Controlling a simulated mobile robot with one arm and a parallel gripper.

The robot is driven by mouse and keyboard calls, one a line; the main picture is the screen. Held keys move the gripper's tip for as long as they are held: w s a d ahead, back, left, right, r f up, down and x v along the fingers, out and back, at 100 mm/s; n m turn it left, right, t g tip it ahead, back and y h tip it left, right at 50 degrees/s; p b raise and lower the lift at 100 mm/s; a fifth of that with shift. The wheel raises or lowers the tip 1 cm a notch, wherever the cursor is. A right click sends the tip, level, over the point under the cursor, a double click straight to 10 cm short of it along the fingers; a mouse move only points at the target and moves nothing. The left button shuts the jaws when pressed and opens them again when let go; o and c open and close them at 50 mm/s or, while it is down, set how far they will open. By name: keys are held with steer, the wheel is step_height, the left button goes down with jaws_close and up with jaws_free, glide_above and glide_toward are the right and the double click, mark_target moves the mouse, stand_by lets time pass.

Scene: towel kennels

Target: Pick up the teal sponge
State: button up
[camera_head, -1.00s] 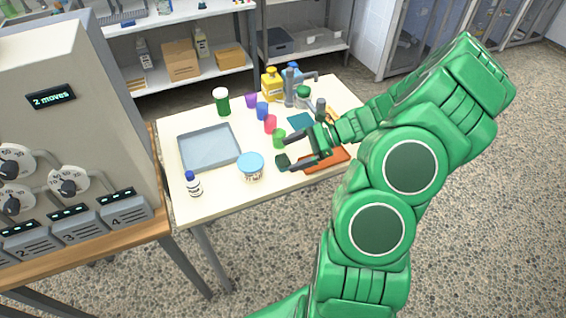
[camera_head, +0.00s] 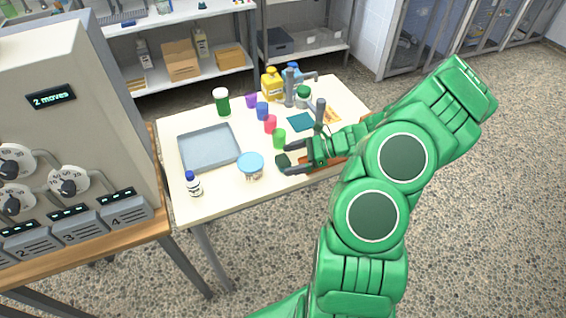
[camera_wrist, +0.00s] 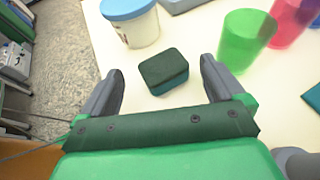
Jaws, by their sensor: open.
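The teal sponge (camera_wrist: 163,72) is a small block with a dark green top and a teal side, lying on the cream table. In the wrist view it sits between my gripper's (camera_wrist: 161,66) two grey fingertips, with a gap on each side. My gripper is open and holds nothing. In the head view my gripper (camera_head: 296,161) is low over the table's front part, and the sponge (camera_head: 283,160) shows as a dark block at its fingertips, partly hard to separate from them.
A blue-lidded tub (camera_head: 250,166) stands just left of the sponge, and a green cup (camera_head: 279,139) just behind it. A grey tray (camera_head: 209,165) is further left. A flat teal cloth (camera_head: 300,121) lies behind. An orange item (camera_head: 309,166) is partly hidden under my arm.

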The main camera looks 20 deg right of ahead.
mark_target(285, 160)
steer(key=x, duration=0.3)
steer(key=shift+w, duration=0.15)
steer(key=shift+c, duration=0.2)
steer(key=c, duration=1.1)
